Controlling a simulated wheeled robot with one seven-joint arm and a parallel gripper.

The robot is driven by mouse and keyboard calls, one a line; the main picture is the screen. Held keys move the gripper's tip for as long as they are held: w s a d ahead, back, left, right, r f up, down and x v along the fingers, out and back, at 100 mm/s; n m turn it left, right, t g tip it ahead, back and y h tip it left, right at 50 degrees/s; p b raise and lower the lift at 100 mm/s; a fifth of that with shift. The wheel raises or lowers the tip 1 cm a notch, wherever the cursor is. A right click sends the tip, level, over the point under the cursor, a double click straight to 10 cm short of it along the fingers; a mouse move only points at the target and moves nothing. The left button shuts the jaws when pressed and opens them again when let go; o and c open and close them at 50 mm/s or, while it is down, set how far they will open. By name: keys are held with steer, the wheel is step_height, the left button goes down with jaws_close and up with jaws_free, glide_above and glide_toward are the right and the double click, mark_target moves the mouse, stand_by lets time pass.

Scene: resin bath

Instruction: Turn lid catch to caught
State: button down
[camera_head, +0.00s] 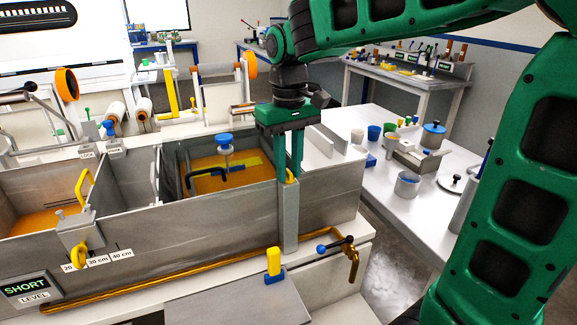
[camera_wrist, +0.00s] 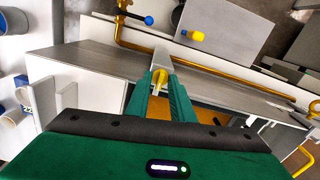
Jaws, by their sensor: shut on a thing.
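The lid catch (camera_head: 291,178) looks like the small yellow piece at the top of a grey upright post (camera_head: 289,222) on the front wall of the bath, near its right end. My gripper (camera_head: 288,176) comes down over it from above, its green fingers on either side. In the wrist view, the yellow lid catch (camera_wrist: 159,78) sits between the tips of my gripper (camera_wrist: 160,86), which is shut on it. The fingers hide part of the catch, so I cannot tell its exact turn.
The bath (camera_head: 200,221) has several compartments, with amber liquid in some. A blue-topped knob (camera_head: 224,139) and black handle (camera_head: 206,176) stand left of my gripper. A brass pipe (camera_head: 190,274) with a valve runs along the front. A side table (camera_head: 385,190) holds cups at right.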

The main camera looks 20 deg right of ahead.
mark_target(289, 170)
steer(key=shift+w+m, duration=0.1)
steer(key=shift+m, duration=0.8)
steer(key=c, duration=1.9)
jaws_free()
step_height(289, 170, up, 11)
steer(key=shift+f, duration=0.2)
steer(key=shift+d, duration=0.1)
